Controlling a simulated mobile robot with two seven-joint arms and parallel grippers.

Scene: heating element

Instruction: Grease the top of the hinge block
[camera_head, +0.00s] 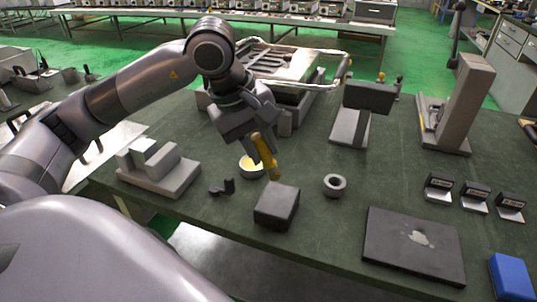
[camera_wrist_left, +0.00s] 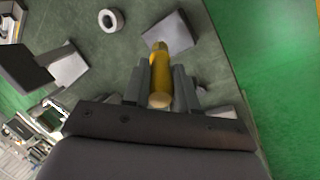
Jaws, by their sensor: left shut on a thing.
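My left gripper (camera_head: 257,137) is shut on a yellow brush-like tool (camera_head: 264,154), which points down and slightly right. In the left wrist view the tool (camera_wrist_left: 160,75) lies between the two fingers, its far end toward a grey block. That dark grey block (camera_head: 277,207), which looks like the hinge block, stands near the table's front edge; it also shows in the left wrist view (camera_wrist_left: 168,32). The tool's lower end appears just above and behind the block; I cannot tell whether they touch. A small round dish with pale yellow contents (camera_head: 249,168) is partly behind the tool. My right gripper is not in view.
A grey ring (camera_head: 335,185) lies right of the block, and a small dark bracket (camera_head: 222,187) lies left. A stepped grey fixture (camera_head: 158,168) stands farther left. A dark plate (camera_head: 413,245) and a blue box (camera_head: 512,276) are at the right front. A metal-framed fixture (camera_head: 290,65) stands behind.

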